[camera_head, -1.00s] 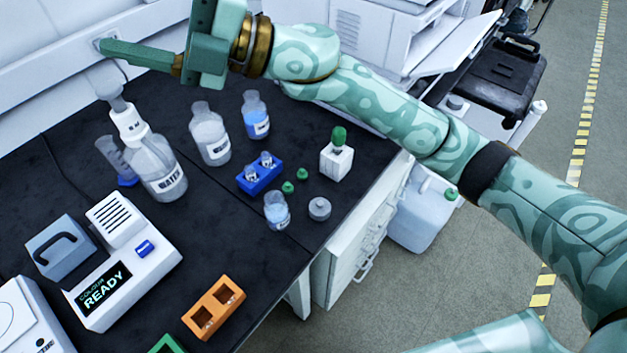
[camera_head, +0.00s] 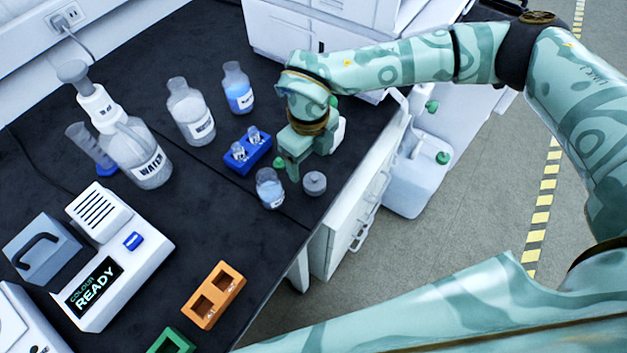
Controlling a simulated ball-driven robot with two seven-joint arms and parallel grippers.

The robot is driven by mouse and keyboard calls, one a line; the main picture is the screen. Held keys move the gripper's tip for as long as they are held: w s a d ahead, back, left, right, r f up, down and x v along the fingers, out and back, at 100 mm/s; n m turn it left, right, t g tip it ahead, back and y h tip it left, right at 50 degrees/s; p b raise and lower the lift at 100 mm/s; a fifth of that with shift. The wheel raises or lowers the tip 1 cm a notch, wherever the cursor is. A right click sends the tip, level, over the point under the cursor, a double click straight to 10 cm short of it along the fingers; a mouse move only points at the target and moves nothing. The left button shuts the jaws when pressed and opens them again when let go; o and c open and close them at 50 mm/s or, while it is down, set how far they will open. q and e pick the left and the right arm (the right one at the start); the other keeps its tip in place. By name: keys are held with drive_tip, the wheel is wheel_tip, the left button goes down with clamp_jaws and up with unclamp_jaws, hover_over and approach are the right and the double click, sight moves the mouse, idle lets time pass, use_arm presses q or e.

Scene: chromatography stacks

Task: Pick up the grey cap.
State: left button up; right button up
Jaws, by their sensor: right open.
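The grey cap (camera_head: 314,183) is a small round lid with a knob on top. It sits on the black bench top near its right edge, beside a small glass jar (camera_head: 269,188). My right gripper (camera_head: 294,170) points down just behind and to the left of the cap, apart from it in the picture. It is open with nothing seen in it; its far finger is partly hidden. My left gripper is not in view.
A green cap (camera_head: 278,162) lies by the gripper. A blue vial rack (camera_head: 248,154) stands to its left, with a blue-liquid bottle (camera_head: 238,88) and clear bottle (camera_head: 190,112) behind. An orange rack (camera_head: 214,295) stands in front. Bench is clear between the jar and orange rack.

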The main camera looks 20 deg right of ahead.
sight(314, 177)
wheel_tip(314, 177, down, 3)
drive_tip(key=shift+r, duration=0.15)
drive_tip(key=f, duration=0.1)
drive_tip(key=f+b, duration=0.1)
drive_tip(key=f, duration=0.1)
drive_tip(key=f+b, duration=0.1)
drive_tip(key=f, duration=0.1)
drive_tip(key=shift+s+d+f, duration=0.1)
drive_tip(key=shift+d, duration=0.3)
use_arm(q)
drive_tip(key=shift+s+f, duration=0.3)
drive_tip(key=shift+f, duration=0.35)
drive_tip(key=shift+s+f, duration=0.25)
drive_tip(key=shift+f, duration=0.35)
use_arm(e)
drive_tip(key=c, duration=1)
